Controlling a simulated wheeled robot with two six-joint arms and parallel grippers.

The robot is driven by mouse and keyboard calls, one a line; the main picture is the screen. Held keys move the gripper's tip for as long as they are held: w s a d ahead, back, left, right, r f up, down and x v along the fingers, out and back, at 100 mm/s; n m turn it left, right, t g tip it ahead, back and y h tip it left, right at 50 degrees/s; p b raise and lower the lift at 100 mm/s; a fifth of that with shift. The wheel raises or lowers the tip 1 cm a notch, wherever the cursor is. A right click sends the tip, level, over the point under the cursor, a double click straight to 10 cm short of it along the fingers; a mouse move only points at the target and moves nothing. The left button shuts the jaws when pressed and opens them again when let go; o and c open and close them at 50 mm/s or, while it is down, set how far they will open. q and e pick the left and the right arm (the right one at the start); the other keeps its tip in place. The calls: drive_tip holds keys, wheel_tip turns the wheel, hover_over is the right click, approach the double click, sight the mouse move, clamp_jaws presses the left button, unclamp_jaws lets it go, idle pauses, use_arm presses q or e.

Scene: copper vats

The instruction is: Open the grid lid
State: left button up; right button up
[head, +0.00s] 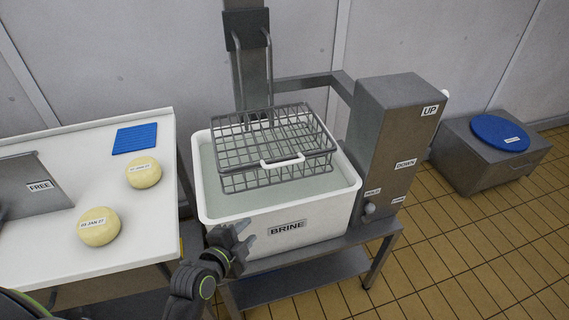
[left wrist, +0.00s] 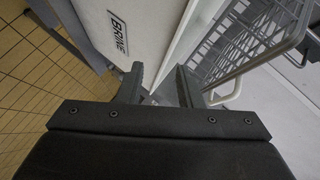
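The grid lid (head: 270,135) is a grey wire grid closed flat on top of a wire basket (head: 250,180). A white handle (head: 283,162) sits at its front edge. The basket hangs from a hook frame over the white BRINE vat (head: 325,215), its lower part at the liquid. In the left wrist view the basket's wires (left wrist: 245,40) show at the upper right. My left gripper (head: 248,237) is at the vat's front left, outside the wall, below and left of the handle. In the left wrist view its fingers (left wrist: 160,80) are apart with nothing between them. My right gripper is not in view.
A white table (head: 150,235) on the left holds two cheeses (head: 144,172) (head: 99,226), a blue mat (head: 135,138) and a FREE sign. A grey lift box (head: 385,150) with UP and DOWN labels stands right of the vat. A blue disc (head: 500,133) lies on a low box further right.

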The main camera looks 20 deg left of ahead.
sight(284, 164)
use_arm(q)
wheel_tip(284, 164, up, 14)
drive_tip(key=s+d+m+t+h, duration=0.1)
drive_tip(key=s+d+m+t, duration=0.1)
drive_tip(key=m+t, duration=0.15)
drive_tip(key=shift+m+g, duration=0.35)
drive_tip(key=shift+g, duration=0.1)
drive_tip(key=p+x, duration=0.4)
drive_tip(key=x, duration=1.2)
drive_tip(key=shift+w+a, duration=0.1)
drive_tip(key=shift+x, duration=0.75)
clamp_jaws()
